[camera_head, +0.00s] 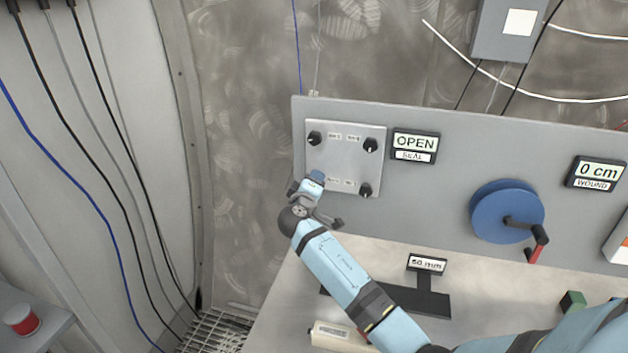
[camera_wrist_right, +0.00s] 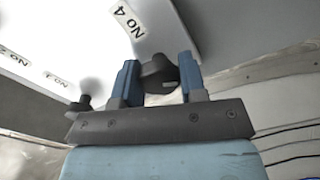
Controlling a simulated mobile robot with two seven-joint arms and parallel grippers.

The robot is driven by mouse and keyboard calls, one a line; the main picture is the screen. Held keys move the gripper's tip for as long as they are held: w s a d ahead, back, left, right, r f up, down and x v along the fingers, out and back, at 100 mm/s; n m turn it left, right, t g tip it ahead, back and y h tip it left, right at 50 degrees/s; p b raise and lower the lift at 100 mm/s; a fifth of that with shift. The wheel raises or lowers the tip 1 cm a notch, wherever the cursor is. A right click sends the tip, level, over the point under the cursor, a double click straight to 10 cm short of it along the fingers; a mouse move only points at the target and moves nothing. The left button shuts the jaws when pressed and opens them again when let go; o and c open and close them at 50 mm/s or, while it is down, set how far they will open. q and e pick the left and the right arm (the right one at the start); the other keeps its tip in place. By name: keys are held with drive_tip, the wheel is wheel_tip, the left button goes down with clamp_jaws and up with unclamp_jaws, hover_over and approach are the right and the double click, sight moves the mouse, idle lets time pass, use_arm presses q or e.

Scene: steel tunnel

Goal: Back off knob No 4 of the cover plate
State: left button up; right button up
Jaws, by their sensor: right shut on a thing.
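The cover plate (camera_head: 345,160) is a light grey square on the grey panel, with a dark knob near each corner I can see. Upper left (camera_head: 314,138), upper right (camera_head: 370,145) and lower right (camera_head: 364,190) knobs show; the lower left corner is hidden behind my right gripper (camera_head: 316,183). In the right wrist view, my right gripper (camera_wrist_right: 158,80) has its two blue fingers on either side of the dark knob No 4 (camera_wrist_right: 157,70), shut on it. The label "No 4" (camera_wrist_right: 130,18) is beside it. My left gripper is not in view.
A sign (camera_head: 414,146) right of the plate reads OPEN, SEAL. A blue reel (camera_head: 505,210) with a crank and a sign (camera_head: 597,174) reading 0 cm, WOUND are further right. A 60 mm sign (camera_head: 427,264) stands on the bench below. Another knob (camera_wrist_right: 82,103) is left of my fingers.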

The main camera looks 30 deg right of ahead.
drive_tip(key=shift+n+p, duration=0.55)
drive_tip(key=shift+n, duration=1.05)
drive_tip(key=o, duration=0.9)
drive_tip(key=b+v, duration=0.2)
drive_tip(key=v, duration=1.2)
drive_tip(key=shift+b, duration=0.4)
